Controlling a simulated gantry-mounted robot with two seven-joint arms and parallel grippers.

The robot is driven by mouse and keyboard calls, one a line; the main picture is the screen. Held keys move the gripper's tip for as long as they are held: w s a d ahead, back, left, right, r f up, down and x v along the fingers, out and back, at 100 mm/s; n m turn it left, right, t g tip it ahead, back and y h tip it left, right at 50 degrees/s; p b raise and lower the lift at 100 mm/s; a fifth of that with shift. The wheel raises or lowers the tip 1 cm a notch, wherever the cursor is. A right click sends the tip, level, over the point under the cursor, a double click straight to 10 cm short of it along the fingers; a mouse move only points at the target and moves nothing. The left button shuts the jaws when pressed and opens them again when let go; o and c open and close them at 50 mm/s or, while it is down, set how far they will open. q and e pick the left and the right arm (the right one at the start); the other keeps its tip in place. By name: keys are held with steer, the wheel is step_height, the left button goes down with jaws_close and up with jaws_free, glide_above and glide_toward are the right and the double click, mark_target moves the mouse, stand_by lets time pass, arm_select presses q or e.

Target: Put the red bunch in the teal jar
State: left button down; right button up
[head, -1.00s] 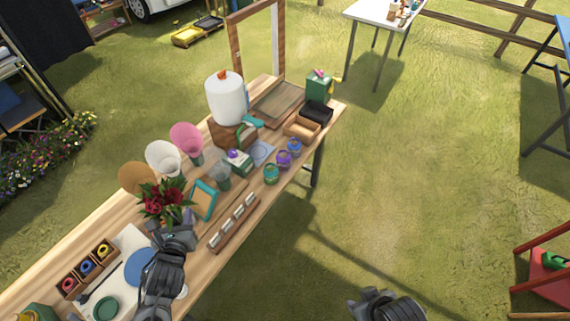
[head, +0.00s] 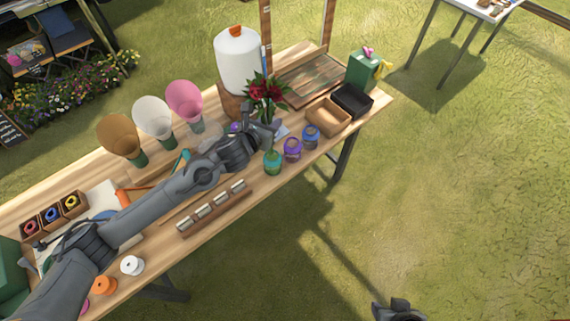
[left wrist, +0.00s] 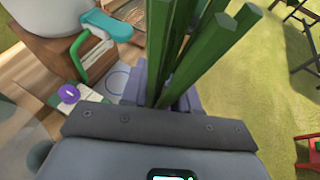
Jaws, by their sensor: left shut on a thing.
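The red bunch (head: 266,90), dark red blooms with green leaves, is held upright above the table near the jars. My left gripper (head: 266,128) is shut on its stems. In the left wrist view the green stems (left wrist: 212,55) rise from between the fingers (left wrist: 168,88). The teal jar (head: 272,163) stands on the table's near edge, just below my left gripper in the head view. It does not show in the left wrist view. My right gripper (head: 398,309) is at the bottom edge over grass, partly cut off; its fingers are unclear.
A purple jar (head: 293,150) and a blue-violet jar (head: 311,137) stand right of the teal jar. Behind are a white dispenser (head: 237,62) and paper cones (head: 153,117). A tan box (head: 328,116) and a black box (head: 352,100) stand farther right. A rack (head: 213,208) lies in front.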

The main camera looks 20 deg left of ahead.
arm_select(q)
step_height(320, 180, down, 10)
steer(key=w, duration=0.1)
steer(key=shift+d+f+b, duration=0.2)
steer(key=shift+b, duration=0.25)
steer(key=shift+f, duration=0.2)
steer(key=c, duration=0.8)
jaws_free()
steer(key=shift+c, duration=0.2)
steer(key=shift+r, duration=0.1)
